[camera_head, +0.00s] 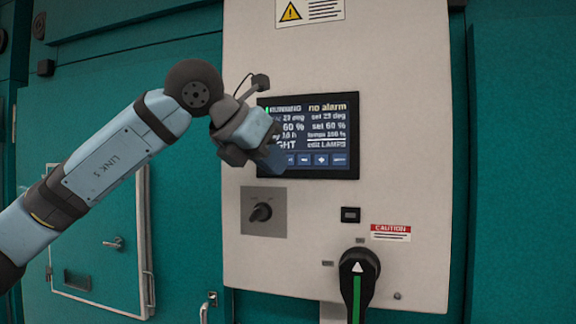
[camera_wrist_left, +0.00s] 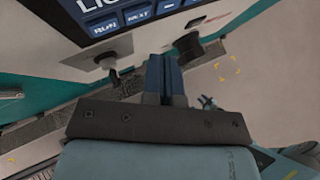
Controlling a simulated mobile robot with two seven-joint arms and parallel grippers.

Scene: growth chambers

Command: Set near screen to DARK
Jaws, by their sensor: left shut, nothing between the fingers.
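The near screen (camera_head: 325,128) is a dark display on the pale control panel. It reads "RUNNING", "no alarm" and "edit LAMPS". The large word at its lower left is partly covered and ends in "GHT". Blue buttons (camera_head: 321,160) run along its bottom. In the left wrist view the screen (camera_wrist_left: 95,8) shows large letters starting "LI" above buttons marked RUN (camera_wrist_left: 104,28) and NEXT (camera_wrist_left: 138,14). My left gripper (camera_head: 274,157) is shut and empty in front of the screen's lower-left corner, hiding the leftmost button. Its fingers also show in the left wrist view (camera_wrist_left: 162,62). Contact cannot be told.
Below the screen are a small black rotary knob (camera_head: 261,212), a black square switch (camera_head: 350,215) and a large black handle (camera_head: 358,275) with a green stripe. A caution label (camera_head: 391,232) is on the right. A teal chamber door (camera_head: 95,245) stands left of the panel.

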